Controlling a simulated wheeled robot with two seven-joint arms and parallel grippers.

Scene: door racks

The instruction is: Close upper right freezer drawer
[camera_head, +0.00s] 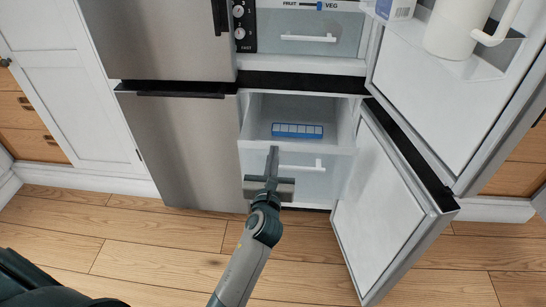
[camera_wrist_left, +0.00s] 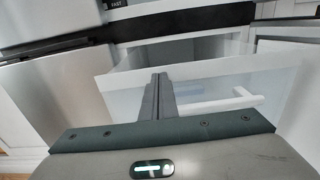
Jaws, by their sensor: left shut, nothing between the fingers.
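The upper right freezer drawer (camera_head: 318,147) is pulled out of the freezer, with a blue ice tray (camera_head: 297,131) lying inside it. My left gripper (camera_head: 272,152) is shut and empty, its fingertips at the drawer's front panel, left of centre. In the left wrist view the shut fingers (camera_wrist_left: 160,85) overlap the pale front panel (camera_wrist_left: 215,90), with the white handle (camera_wrist_left: 225,104) to their right. Whether they touch the panel I cannot tell. My right gripper is not in view.
The lower right freezer door (camera_head: 385,200) stands open on the right. The upper right fridge door (camera_head: 455,90), with a white jug (camera_head: 458,28) on its shelf, is also open. The left freezer door (camera_head: 190,150) is shut. The wooden floor (camera_head: 150,235) in front is clear.

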